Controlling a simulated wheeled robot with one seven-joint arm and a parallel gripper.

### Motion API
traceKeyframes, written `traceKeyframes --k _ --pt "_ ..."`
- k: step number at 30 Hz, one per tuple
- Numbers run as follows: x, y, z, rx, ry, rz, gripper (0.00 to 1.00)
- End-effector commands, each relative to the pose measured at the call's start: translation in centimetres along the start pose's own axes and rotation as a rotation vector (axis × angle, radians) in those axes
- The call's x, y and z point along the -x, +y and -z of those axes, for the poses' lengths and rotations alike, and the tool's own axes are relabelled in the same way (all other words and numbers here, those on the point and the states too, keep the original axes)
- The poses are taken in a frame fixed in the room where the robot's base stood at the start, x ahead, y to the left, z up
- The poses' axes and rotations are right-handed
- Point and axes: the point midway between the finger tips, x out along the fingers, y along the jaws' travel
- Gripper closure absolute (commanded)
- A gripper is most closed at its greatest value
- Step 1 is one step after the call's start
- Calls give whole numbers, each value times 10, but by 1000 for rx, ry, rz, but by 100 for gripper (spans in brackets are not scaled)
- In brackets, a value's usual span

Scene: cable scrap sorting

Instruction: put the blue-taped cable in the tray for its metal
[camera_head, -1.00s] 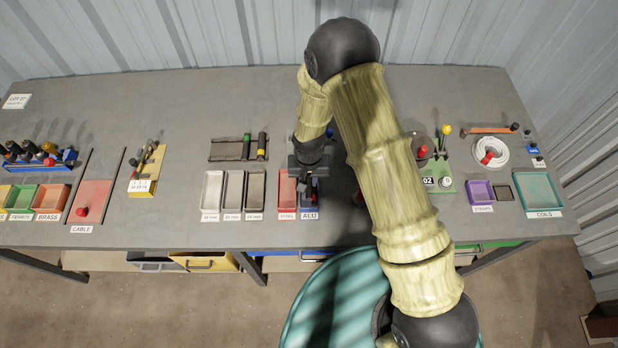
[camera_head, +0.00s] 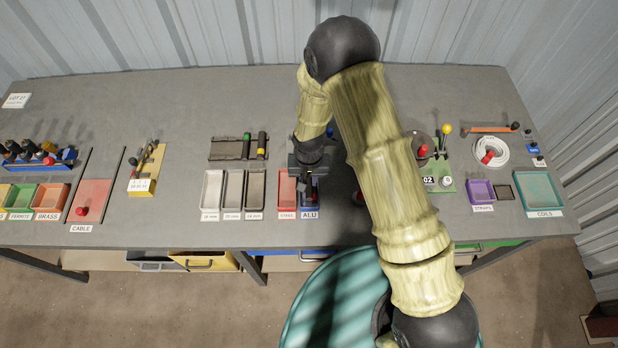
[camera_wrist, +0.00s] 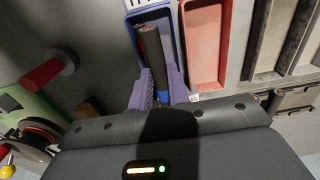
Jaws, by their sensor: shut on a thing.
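The blue-taped cable (camera_wrist: 152,52) is a short dark piece with an orange-brown far end. Its blue tape (camera_wrist: 178,102) shows near my gripper's palm. My gripper (camera_wrist: 160,86) is shut on the cable, with a purple finger on each side. In the head view my gripper (camera_head: 309,184) points down at the blue tray labelled ALU (camera_head: 310,215). The wrist view shows the cable over the blue tray (camera_wrist: 133,38), lined up along it; I cannot tell whether it touches the floor. The red tray labelled STEEL (camera_head: 286,188) stands right beside it, and in the wrist view too (camera_wrist: 222,50).
A red-knobbed thing (camera_wrist: 48,73) and a green board (camera_head: 437,172) lie on the blue tray's other side. Purple (camera_head: 480,190) and teal (camera_head: 539,190) trays stand far right. The bench behind is partly clear.

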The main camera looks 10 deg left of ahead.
Motion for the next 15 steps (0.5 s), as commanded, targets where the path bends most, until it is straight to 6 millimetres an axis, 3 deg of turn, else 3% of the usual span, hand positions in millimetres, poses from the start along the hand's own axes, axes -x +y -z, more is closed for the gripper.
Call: traceKeyframes --k 15 --pt "-12 1 0 -2 0 0 100"
